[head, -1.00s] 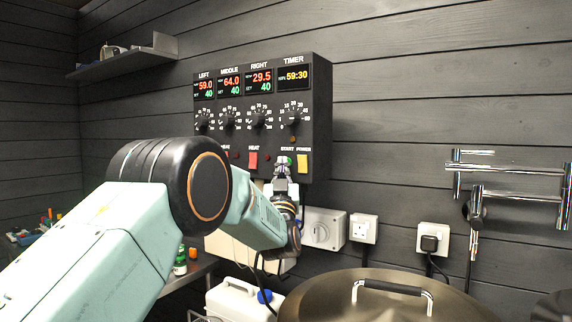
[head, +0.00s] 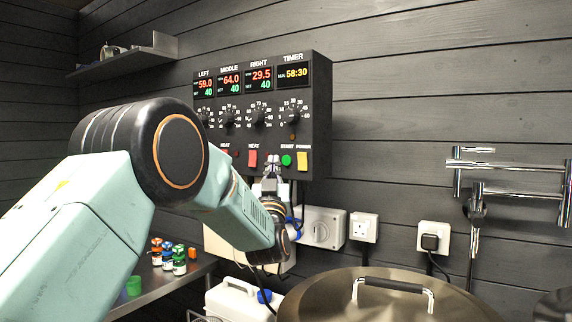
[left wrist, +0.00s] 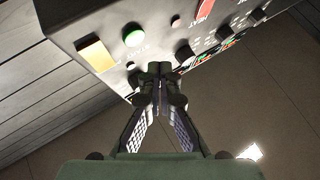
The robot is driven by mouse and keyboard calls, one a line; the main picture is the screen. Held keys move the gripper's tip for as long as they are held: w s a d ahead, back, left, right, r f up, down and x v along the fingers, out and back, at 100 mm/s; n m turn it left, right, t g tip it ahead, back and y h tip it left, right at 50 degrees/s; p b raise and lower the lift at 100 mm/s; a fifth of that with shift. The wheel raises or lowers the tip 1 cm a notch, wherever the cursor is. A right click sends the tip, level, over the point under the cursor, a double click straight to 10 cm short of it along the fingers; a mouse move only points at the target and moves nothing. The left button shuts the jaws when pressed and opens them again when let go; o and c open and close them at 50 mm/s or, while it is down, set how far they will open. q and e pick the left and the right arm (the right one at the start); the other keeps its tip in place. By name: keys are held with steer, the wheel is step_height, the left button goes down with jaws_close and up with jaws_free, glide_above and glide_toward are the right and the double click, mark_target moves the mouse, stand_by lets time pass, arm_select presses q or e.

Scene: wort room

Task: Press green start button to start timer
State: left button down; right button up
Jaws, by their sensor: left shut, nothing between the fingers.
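The black control panel (head: 318,120) hangs on the dark plank wall. Its timer display (head: 293,73) reads 58:30. The round green start button (head: 287,160) sits under the START label, left of the yellow power switch (head: 302,161). My left gripper (head: 271,166) is shut and empty, just below and left of the green button, apart from it. In the left wrist view the green button (left wrist: 134,37) shows up and left of the shut fingertips (left wrist: 159,70), with the yellow switch (left wrist: 96,54) farther left. My right gripper is not in view.
A red heat switch (head: 253,158) is close to the left gripper. Below are a white socket box (head: 324,228), wall sockets (head: 363,227) and a large lidded kettle (head: 330,300). Metal pipes (head: 510,168) stand out at right. The wall between panel and pipes is clear.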

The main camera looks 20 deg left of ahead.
arm_select(q)
steer(key=shift+s+a, duration=0.15)
steer(key=shift+s, duration=1.1)
